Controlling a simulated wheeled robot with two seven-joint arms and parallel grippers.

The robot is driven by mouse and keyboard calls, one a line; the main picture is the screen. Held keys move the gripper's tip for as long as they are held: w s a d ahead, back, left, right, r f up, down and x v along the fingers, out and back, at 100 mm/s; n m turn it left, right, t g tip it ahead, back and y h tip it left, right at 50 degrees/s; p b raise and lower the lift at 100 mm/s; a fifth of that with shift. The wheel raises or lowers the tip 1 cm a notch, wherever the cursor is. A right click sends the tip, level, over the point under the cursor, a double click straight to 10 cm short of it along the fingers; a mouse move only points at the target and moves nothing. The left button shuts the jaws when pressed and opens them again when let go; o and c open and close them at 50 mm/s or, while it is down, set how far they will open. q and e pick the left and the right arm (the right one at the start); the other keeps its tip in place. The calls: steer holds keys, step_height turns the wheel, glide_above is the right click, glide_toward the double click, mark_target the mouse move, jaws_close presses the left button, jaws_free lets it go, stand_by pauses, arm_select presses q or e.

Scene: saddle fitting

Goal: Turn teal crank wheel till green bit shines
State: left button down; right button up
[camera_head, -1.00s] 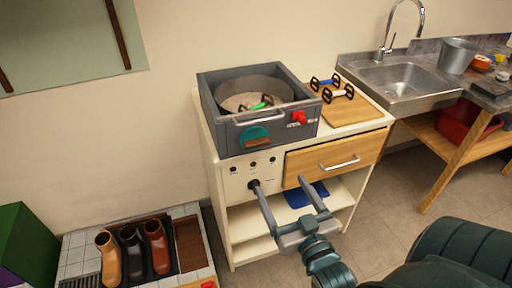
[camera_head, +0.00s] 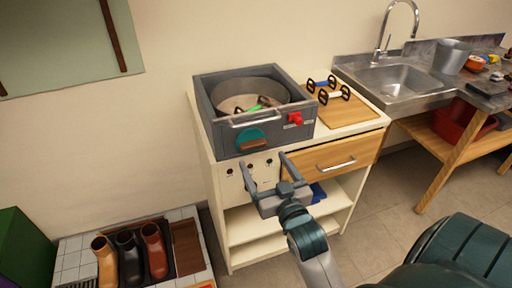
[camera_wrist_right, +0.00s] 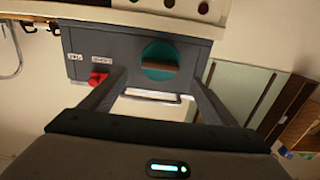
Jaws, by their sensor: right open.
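The teal crank wheel (camera_head: 250,138) is a round disc with a brown bar across it, on the front of a grey box (camera_head: 228,143). It also shows in the right wrist view (camera_wrist_right: 160,52), upside down, between the fingers. My right gripper (camera_head: 264,162) is open and empty, in front of the panel just below the wheel, apart from it as far as I can tell. Small round dark spots (camera_head: 250,166) sit in a row on the cream panel below the box. I see no clearly lit green spot there. My left gripper is not in view.
A red knob (camera_head: 295,119) and a pale bar handle (camera_head: 251,120) are on the box front. A round pan (camera_head: 238,86) is set in the box. A wooden drawer (camera_head: 312,157) is below right. Boots (camera_head: 154,250) stand at lower left; a sink (camera_head: 400,82) is at right.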

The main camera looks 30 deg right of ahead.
mark_target(255, 147)
steer(key=x, duration=0.5)
steer(key=shift+w+d+p, duration=0.1)
steer(key=shift+w+p, duration=0.25)
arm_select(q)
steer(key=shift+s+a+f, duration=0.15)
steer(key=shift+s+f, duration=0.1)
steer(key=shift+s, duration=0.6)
arm_select(e)
steer(key=shift+x, duration=0.8)
steer(key=c, duration=1.1)
